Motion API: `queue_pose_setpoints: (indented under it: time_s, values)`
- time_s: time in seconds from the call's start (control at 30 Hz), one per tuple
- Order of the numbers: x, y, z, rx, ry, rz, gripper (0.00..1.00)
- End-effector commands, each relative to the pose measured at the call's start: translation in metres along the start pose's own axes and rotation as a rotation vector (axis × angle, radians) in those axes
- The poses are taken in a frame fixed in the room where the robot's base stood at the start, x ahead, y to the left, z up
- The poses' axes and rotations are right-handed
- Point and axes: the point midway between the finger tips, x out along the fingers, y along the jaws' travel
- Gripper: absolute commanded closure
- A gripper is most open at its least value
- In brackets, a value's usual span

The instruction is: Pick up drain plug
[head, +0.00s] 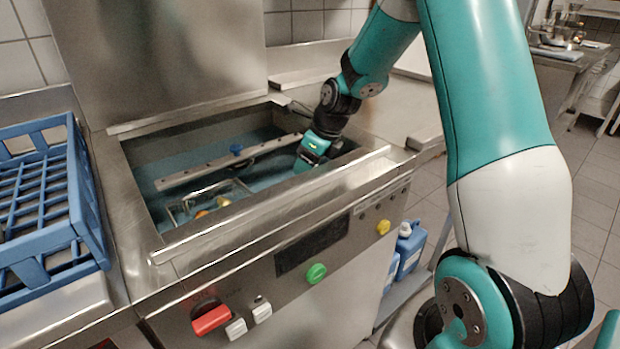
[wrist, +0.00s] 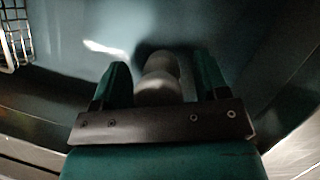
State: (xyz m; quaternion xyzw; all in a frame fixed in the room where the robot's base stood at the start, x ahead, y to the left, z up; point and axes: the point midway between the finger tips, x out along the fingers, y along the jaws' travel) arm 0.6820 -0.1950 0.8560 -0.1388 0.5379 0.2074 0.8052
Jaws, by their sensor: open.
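My gripper (wrist: 160,76) is open, with one dark green finger on each side of a grey, rounded, post-like piece, which looks like the drain plug (wrist: 158,88). The plug stands between the fingers in the wrist view, with a visible gap at least on the right; contact on the left is unclear. In the head view my gripper (head: 314,150) reaches down into the right end of the steel basin (head: 146,190). There its fingertips and the plug are hidden or too dark to tell.
A blue rack (head: 92,215) stands left. The steel rim surrounds my gripper.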

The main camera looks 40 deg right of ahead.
Motion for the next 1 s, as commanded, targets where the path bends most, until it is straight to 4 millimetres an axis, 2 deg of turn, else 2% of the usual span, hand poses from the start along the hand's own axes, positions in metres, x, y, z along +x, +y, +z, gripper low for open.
queue_pose_setpoints:
  time_s: [0.07,0.3,0.67,0.87,1.0]
  values:
    - [0.0,0.0,0.0,0.0,0.0,0.0,0.32]
    - [-0.001,0.0,0.0,0.0,0.0,0.0,0.85]
    - [-0.005,0.0,0.002,0.0,-0.001,-0.001,0.86]
    - [-0.026,-0.001,0.011,-0.001,-0.003,-0.003,0.86]
    - [-0.051,-0.001,0.021,-0.001,-0.003,-0.004,0.86]
